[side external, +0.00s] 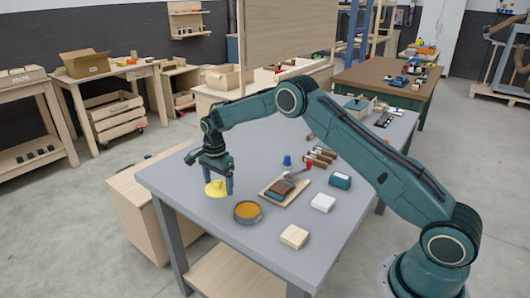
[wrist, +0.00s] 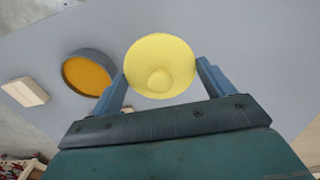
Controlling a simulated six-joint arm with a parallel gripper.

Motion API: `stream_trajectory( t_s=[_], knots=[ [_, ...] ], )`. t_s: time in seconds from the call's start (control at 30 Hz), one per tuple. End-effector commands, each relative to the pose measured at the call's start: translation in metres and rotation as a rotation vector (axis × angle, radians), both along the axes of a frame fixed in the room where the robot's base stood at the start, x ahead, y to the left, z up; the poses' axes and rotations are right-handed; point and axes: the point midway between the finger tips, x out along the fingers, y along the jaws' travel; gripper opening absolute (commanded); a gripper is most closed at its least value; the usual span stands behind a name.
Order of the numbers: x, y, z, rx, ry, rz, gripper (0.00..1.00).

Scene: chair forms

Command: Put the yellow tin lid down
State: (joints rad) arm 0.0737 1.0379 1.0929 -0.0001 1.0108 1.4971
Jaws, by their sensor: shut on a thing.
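The yellow tin lid (side external: 214,189) is round with a small knob in its middle. In the wrist view the lid (wrist: 160,66) sits between the two fingers of my gripper (wrist: 162,78), which is shut on its rim. In the side view my gripper (side external: 217,184) points down near the far left part of the grey table, with the lid at its fingertips. I cannot tell whether the lid touches the table. A round dark tin with an orange inside (side external: 248,212) stands just right of the lid; it also shows in the wrist view (wrist: 89,74).
A pale wooden block (side external: 294,237) and a white block (side external: 323,202) lie on the table (side external: 176,182). A board with a brown block (side external: 283,189), a teal box (side external: 340,180) and a blue item (side external: 287,161) stand farther right. Table around the lid's left is clear.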

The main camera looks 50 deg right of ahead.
Motion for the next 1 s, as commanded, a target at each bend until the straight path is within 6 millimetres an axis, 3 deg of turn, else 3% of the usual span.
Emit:
stream_trajectory(
  t_s=[0.43,0.93,0.97,1.0],
  knots=[
    [0.0,0.0,-0.04,0.0,0.001,0.0,0.59],
    [0.0,0.0,-0.045,0.0,0.0,0.0,0.59],
    [0.0,0.0,-0.045,0.0,-0.001,0.0,0.84],
    [0.0,0.0,-0.045,0.0,-0.001,0.0,0.92]
  ],
)
